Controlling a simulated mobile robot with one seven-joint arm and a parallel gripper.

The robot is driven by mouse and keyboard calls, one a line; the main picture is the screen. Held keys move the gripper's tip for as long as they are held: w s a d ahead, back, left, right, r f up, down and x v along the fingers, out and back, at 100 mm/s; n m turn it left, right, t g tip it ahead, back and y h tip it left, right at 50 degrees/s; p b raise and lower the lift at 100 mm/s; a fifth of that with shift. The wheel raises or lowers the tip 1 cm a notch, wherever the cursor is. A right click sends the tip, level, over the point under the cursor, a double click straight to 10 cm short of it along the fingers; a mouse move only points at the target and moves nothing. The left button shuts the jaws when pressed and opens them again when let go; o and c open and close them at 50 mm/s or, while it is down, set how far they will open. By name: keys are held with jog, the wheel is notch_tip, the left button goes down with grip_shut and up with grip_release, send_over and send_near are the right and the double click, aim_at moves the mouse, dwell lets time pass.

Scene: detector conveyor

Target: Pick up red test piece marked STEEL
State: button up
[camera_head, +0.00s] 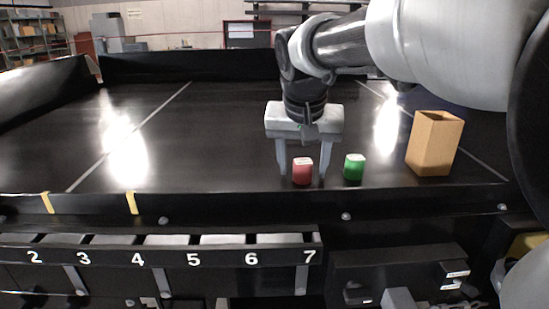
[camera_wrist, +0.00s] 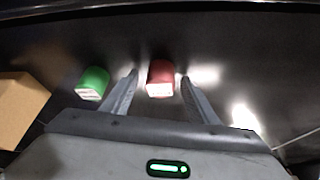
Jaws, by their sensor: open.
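The red test piece (camera_head: 302,171) stands on the black belt near its front edge in the head view, with a pale label on top too small to read. It also shows in the wrist view (camera_wrist: 160,80), between and slightly beyond the fingertips. My gripper (camera_head: 302,174) is open, pointing down, with one finger on either side of the red piece in the head view. In the wrist view the fingertips (camera_wrist: 159,76) are apart, with dark gaps to the piece. I cannot tell whether either finger touches it.
A green piece (camera_head: 354,167) stands just right of my gripper, close to the right finger. A tan open-topped box (camera_head: 434,146) stands further right. The belt's front rail (camera_head: 250,203) runs close in front of the pieces. The belt is clear to the left.

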jog(key=c, duration=1.1)
